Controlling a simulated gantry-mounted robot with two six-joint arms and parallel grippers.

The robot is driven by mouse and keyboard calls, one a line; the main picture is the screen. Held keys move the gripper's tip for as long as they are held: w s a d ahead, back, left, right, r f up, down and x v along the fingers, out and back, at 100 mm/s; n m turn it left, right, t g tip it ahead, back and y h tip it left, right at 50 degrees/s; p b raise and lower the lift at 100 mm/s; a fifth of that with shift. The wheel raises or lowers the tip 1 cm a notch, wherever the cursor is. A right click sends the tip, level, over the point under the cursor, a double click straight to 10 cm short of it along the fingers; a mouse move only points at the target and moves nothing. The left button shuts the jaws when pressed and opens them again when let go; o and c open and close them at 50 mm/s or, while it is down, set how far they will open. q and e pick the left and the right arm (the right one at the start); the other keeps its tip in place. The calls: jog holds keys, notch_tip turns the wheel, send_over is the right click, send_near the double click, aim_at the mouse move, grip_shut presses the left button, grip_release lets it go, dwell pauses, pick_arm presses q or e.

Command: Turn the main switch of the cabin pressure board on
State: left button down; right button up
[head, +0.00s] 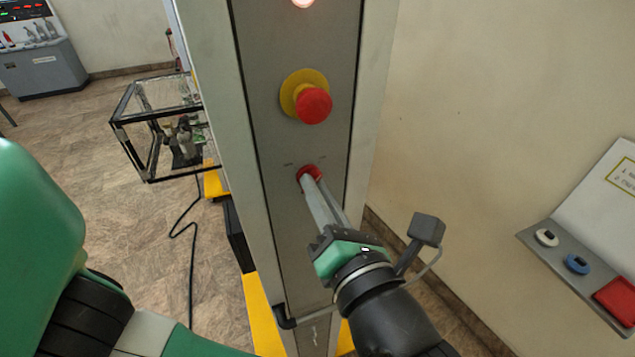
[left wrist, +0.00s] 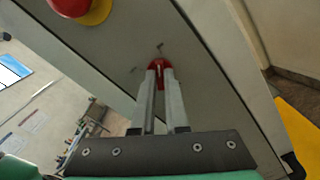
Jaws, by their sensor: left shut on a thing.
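The grey board panel (head: 275,45) stands upright in the middle of the head view. A red rotary switch (head: 308,172) sits on it below a red mushroom button (head: 313,105) with a yellow collar. My left gripper (head: 312,183) is shut on the red switch, its two fingers on either side of the knob. The left wrist view also shows the red switch (left wrist: 157,66) between the fingertips, with a light mark on its face. The fingers hide part of the knob in the head view. My right gripper is not in view.
A glass-walled case (head: 165,130) stands to the left of the panel, with a black cable on the floor. A grey ledge with white, blue and red items (head: 577,264) is at the right. A lit lamp (head: 303,2) is at the top of the panel.

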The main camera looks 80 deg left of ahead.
pick_arm(q)
jog(key=shift+m, duration=0.7)
jog(key=shift+p, duration=0.35)
jog(key=c, duration=0.9)
grip_release()
jog(key=shift+d, duration=0.1)
jog(key=d, duration=0.3)
jog(key=d+b, duration=0.1)
jog(key=d, duration=0.3)
jog(key=w+d, duration=0.1)
jog(key=d, duration=0.3)
jog(key=shift+w+d, duration=0.1)
jog(key=shift+d, duration=0.1)
